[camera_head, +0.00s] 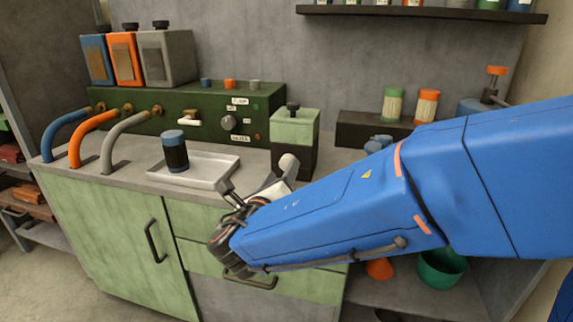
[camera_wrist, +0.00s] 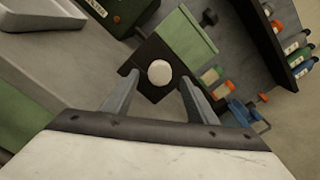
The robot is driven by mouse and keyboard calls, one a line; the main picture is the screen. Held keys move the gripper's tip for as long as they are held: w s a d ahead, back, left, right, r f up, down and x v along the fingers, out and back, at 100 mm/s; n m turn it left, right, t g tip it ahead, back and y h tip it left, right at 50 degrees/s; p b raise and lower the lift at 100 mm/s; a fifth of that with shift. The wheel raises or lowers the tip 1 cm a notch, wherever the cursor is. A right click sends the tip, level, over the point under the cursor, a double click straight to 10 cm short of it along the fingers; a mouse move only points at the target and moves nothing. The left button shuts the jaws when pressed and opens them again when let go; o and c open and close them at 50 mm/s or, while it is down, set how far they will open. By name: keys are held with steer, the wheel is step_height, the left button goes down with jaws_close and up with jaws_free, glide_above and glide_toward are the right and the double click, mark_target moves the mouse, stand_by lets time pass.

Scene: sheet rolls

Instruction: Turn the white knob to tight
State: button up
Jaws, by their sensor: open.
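The white knob (camera_wrist: 159,73) is round and sits on the dark lower front of a box with a pale green top (camera_wrist: 186,36). In the head view the knob (camera_head: 289,162) shows at the front of the green and black box (camera_head: 294,128), close to my gripper. My gripper (camera_wrist: 158,82) is open, with one finger on each side of the knob in the wrist view. The knob appears beyond the fingertips, and I see no contact. I cannot read any tight mark or the knob's turn angle.
A pale tray (camera_head: 201,170) with a dark, blue-capped jar (camera_head: 175,151) lies left of the box. Behind is a dark green panel (camera_head: 200,95) with a grey dial and hoses. A dark block (camera_head: 362,128) with canisters stands to the right. The green cabinet (camera_head: 115,235) is below.

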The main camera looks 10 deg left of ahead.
mark_target(286, 165)
steer(key=shift+w+d, duration=0.1)
steer(key=shift+w, duration=2.65)
steer(key=c, duration=1.1)
